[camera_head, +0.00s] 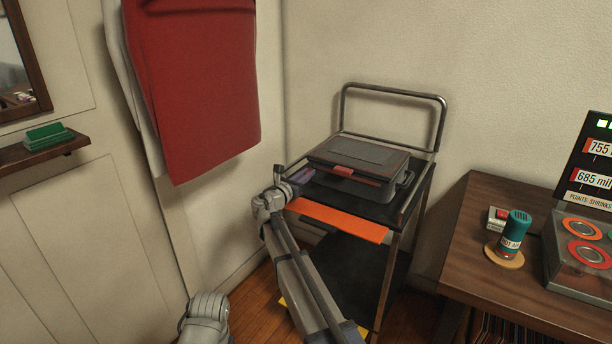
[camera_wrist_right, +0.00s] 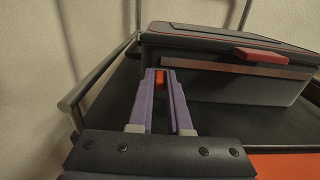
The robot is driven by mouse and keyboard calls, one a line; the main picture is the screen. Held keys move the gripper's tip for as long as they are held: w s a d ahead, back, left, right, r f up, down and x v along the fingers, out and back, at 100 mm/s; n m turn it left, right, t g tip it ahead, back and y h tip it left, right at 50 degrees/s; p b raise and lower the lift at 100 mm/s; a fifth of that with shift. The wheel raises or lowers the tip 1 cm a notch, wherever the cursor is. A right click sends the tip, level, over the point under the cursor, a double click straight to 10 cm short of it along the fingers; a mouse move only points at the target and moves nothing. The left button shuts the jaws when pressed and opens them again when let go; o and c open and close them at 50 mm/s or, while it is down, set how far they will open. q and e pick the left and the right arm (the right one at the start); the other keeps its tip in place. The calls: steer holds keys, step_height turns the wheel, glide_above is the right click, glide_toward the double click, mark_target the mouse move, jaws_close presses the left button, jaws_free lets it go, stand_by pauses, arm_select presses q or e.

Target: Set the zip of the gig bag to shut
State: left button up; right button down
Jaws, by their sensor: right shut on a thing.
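The gig bag (camera_head: 355,160) is a dark grey, box-shaped case lying closed-looking on the top shelf of a trolley; it also fills the upper right of the right wrist view (camera_wrist_right: 230,85). A reddish-brown zip band (camera_wrist_right: 240,68) runs along its front below the lid edge. My right gripper (camera_head: 302,177) is at the bag's front left corner. In the right wrist view its purple fingers (camera_wrist_right: 161,77) are shut on a small orange-red piece, seemingly the zip pull (camera_wrist_right: 159,82), at the band's left end. My left gripper is out of view.
A red tab (camera_head: 343,170) sticks out from the bag's front. The trolley (camera_head: 428,180) has a metal rail and an orange front strip (camera_head: 340,220). A red cloth (camera_head: 195,90) hangs at left. A wooden table (camera_head: 460,240) stands at right.

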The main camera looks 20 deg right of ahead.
steer(key=s+d, duration=0.5)
steer(key=s, duration=0.1)
steer(key=s+d, duration=0.5)
steer(key=s, duration=0.1)
steer(key=s+d, duration=0.5)
steer(key=s, duration=0.1)
steer(key=shift+s+d, duration=0.25)
steer(key=shift+s, duration=0.15)
steer(key=c, duration=1)
jaws_free()
steer(key=shift+s+d, duration=0.1)
steer(key=shift+c, duration=0.2)
steer(key=shift+o, duration=1)
steer(key=v, duration=0.7)
steer(key=shift+s+a, duration=0.2)
steer(key=shift+a, duration=0.15)
